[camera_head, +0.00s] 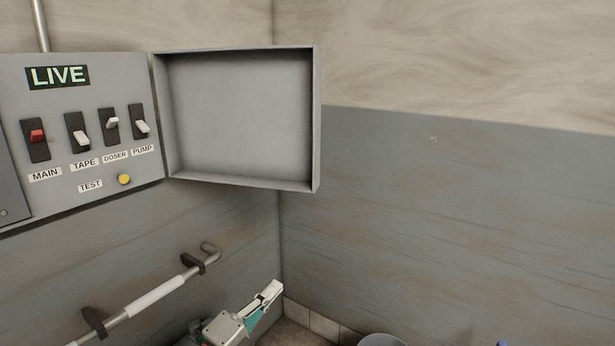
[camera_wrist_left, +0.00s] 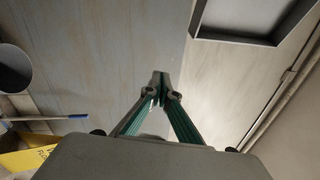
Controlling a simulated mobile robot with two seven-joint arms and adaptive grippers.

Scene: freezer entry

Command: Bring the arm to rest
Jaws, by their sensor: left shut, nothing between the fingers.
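My left gripper (camera_head: 268,293) is low in the head view, in front of the wall corner and below the open panel door. Its fingers are shut with nothing between them. The closed fingertips also show in the left wrist view (camera_wrist_left: 160,80), apart from any surface. My right gripper is in neither view.
A grey switch panel (camera_head: 75,195) with a "LIVE" sign hangs at the left, its door (camera_head: 240,120) swung open. A rail with a white grip (camera_head: 155,297) rests on wall hooks below. A grey round container (camera_head: 382,341) shows at the bottom edge. The right wall is clear.

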